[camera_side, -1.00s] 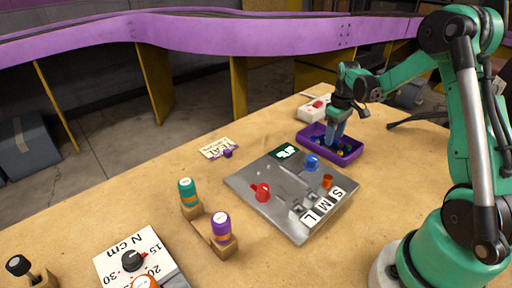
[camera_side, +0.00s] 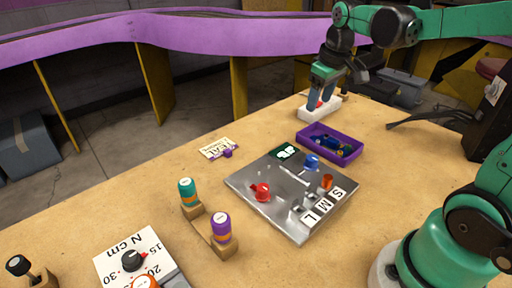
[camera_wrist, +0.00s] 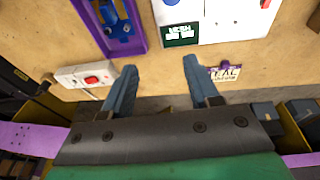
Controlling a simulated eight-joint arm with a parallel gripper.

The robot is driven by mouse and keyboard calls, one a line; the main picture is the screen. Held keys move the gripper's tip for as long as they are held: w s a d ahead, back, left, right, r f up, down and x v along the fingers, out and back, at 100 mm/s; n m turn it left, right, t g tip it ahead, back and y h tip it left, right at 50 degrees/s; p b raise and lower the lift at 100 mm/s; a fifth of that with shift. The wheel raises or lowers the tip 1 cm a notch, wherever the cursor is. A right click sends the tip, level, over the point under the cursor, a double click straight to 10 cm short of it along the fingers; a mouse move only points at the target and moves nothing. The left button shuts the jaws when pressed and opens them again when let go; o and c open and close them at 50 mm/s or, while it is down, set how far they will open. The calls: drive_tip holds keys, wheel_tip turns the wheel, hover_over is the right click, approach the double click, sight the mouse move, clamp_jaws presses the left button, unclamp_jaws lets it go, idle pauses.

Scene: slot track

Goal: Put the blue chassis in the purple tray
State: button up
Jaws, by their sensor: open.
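The purple tray (camera_side: 318,152) sits on the bench behind the metal board, and part of it shows at the top left of the wrist view (camera_wrist: 141,28). The blue chassis (camera_side: 326,142) lies inside the tray; the wrist view shows part of it as a blue piece (camera_wrist: 122,28) with round spots, cut by the top edge. My gripper (camera_side: 334,104) is up and behind the tray, over or near the white switch box, apart from tray and chassis. In the wrist view its two blue fingers (camera_wrist: 160,66) are spread with nothing between them.
The metal board (camera_side: 270,215) holds a red piece (camera_side: 262,192), a blue piece (camera_side: 311,162) and S, M, L labels. A white box with a red switch (camera_wrist: 88,77) stands by the tray. Screwdriver-like handles (camera_side: 220,226) and a torque dial (camera_side: 132,261) are at the front left.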

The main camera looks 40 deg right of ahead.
drive_tip(key=s+a+f+t+y, duration=0.1)
drive_tip(key=s+a+t, duration=0.3)
drive_tip(key=a, duration=0.8)
drive_tip(key=shift+s+a+f+t, duration=0.3)
drive_tip(key=shift+s+f, duration=0.25)
drive_tip(key=shift+f, duration=0.15)
drive_tip(key=shift+d, duration=0.1)
